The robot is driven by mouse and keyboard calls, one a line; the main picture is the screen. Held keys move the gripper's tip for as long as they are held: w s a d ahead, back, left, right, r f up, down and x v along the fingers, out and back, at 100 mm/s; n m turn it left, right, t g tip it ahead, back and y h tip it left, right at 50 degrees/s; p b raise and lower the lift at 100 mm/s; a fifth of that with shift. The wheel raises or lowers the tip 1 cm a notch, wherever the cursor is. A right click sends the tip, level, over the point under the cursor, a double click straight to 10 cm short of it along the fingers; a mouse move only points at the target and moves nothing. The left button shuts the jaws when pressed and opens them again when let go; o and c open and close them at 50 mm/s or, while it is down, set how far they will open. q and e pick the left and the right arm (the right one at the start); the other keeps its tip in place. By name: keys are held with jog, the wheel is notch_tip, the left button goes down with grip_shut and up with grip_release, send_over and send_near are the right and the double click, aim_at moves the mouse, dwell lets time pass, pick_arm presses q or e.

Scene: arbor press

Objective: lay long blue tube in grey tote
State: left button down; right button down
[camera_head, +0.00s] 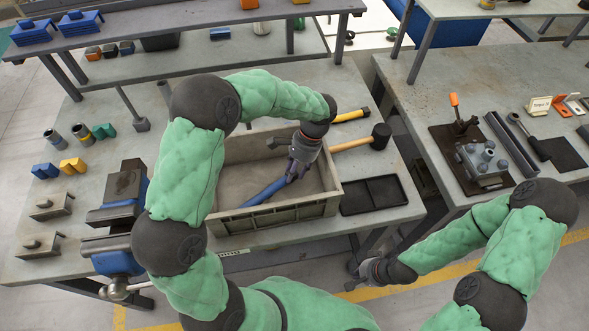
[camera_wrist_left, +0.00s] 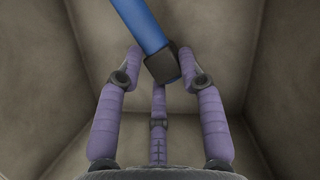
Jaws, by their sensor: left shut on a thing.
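The long blue tube (camera_head: 264,192) is inside the grey tote (camera_head: 290,216), slanting from lower left to upper right. My left gripper (camera_head: 294,174) reaches down into the tote and is shut on the tube's upper right end. In the left wrist view the blue tube (camera_wrist_left: 142,25) ends in a dark block (camera_wrist_left: 162,66) between the purple fingers of my left gripper (camera_wrist_left: 165,62). I cannot tell whether the tube touches the tote floor. My right gripper (camera_head: 361,273) hangs in front of the table, away from the tote; its fingers are too small to read.
A black tray (camera_head: 373,195) is right of the tote. A blue-and-grey vise (camera_head: 122,200) stands to the left. A raised shelf (camera_head: 180,18) runs along the back.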

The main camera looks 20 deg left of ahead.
pick_arm(q)
jog(key=shift+f, duration=0.2)
jog(key=c, duration=0.8)
grip_release()
jog(key=p+v, duration=0.3)
jog(key=v, duration=1)
jog(key=shift+s+r, duration=0.1)
